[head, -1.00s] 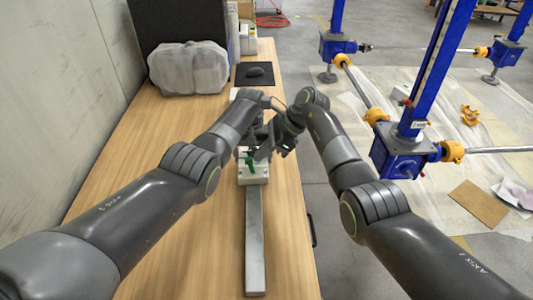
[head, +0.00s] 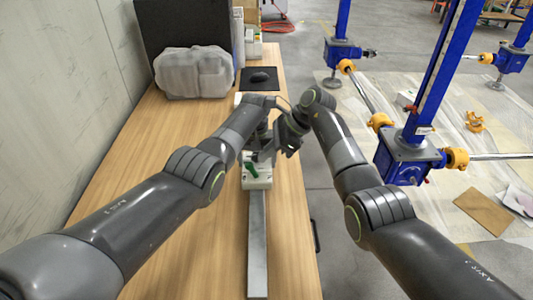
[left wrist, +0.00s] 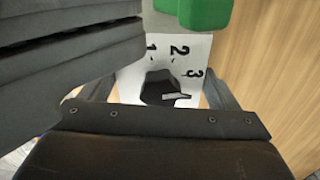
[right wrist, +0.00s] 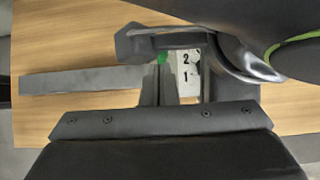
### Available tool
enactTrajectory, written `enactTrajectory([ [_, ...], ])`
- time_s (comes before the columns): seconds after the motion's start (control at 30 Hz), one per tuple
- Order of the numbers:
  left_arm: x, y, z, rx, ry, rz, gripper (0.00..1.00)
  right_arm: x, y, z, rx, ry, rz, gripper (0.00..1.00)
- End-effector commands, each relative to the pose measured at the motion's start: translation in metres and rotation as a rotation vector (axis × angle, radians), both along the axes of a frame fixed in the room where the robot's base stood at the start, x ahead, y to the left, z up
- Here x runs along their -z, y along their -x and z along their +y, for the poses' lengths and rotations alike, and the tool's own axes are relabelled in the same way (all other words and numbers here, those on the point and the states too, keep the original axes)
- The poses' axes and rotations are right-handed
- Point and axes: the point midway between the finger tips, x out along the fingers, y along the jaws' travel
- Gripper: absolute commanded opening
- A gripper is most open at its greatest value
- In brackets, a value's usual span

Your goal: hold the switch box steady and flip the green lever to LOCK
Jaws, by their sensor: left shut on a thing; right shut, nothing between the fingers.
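The switch box (head: 258,183) is a small pale box on the wooden table, at the far end of a long grey bar. Its green lever (head: 252,168) shows on the near side of its top. The left wrist view shows a black knob (left wrist: 160,87) with marks 1, 2 and 3, and part of the green lever (left wrist: 196,12). My right gripper (right wrist: 157,72) is shut and empty, its tips close to the green lever (right wrist: 162,58). Contact and the LOCK mark cannot be made out.
The grey bar (head: 257,245) runs toward me along the table (head: 205,255). A wall is on the left; blue screw jacks (head: 409,155) stand on the floor to the right.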

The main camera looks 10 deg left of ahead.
Motion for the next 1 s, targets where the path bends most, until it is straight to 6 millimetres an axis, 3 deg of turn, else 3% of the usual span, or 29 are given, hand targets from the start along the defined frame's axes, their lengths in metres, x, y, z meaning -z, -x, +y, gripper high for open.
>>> enactTrajectory([
  [0.17,0.000,0.000,0.000,0.002,0.000,0.001,0.28,-0.005,-0.004,-0.013,0.003,0.001,-0.002,0.00],
  [0.3,0.000,0.000,0.000,0.002,0.000,0.001,0.28,-0.017,-0.009,-0.038,0.003,0.001,-0.003,0.00],
  [0.5,0.000,0.000,0.000,0.001,0.000,0.001,0.28,-0.065,-0.006,-0.027,-0.002,-0.001,-0.004,0.00],
  [0.7,0.000,0.000,0.000,0.001,0.000,0.001,0.28,-0.099,-0.005,-0.022,-0.001,0.000,-0.002,0.00],
  [1.0,0.000,0.000,0.000,0.000,0.000,0.001,0.28,-0.114,-0.004,-0.019,0.000,0.000,0.001,0.00],
])
